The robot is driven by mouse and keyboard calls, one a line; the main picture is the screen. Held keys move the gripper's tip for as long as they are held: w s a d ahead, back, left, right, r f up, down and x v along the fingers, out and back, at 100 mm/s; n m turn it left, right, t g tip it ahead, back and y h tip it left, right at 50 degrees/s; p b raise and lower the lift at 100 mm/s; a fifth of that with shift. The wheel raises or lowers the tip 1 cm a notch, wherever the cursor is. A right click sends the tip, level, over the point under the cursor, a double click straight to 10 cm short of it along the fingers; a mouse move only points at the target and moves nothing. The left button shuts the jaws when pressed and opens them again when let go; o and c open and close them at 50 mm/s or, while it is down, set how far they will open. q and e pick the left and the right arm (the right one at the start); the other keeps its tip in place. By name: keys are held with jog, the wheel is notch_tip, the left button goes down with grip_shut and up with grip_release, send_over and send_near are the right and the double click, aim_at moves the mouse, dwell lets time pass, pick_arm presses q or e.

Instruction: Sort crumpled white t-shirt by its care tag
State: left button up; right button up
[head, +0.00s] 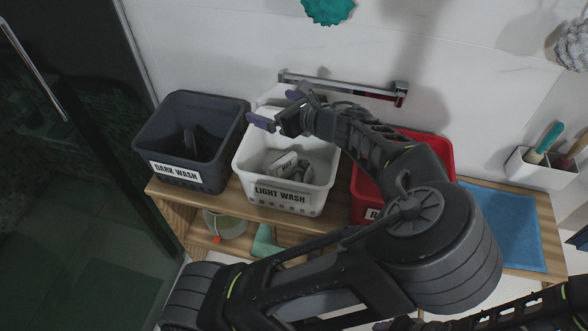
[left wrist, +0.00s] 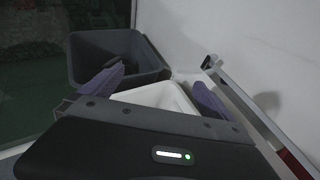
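A crumpled white t-shirt, looking grey in the shade, lies inside the white LIGHT WASH bin (head: 236,168). A pale tag (head: 287,163) on it seems to read HOT. My left gripper (head: 278,108) is above the back of this bin, its purple fingers spread and nothing between them. In the left wrist view the open fingers (left wrist: 155,85) frame the white bin (left wrist: 160,96); the shirt is hidden there. The dark grey DARK WASH bin (head: 188,103) stands to the left. The red bin (head: 440,150), its label mostly covered, stands right, partly behind my left arm. My right gripper is not clearly visible.
The bins stand on a wooden bench (head: 225,203). A chrome rail (head: 340,85) runs along the wall behind them. A blue mat (head: 515,225) and a white holder (head: 540,168) are at the right. A glass door is at the left.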

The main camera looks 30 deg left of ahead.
pick_arm(q)
jog(key=shift+d, duration=0.1)
jog(key=v, duration=0.7)
jog(key=shift+d, duration=0.3)
jog(key=shift+s+r, duration=0.1)
dwell(0.3)
dwell(0.3)
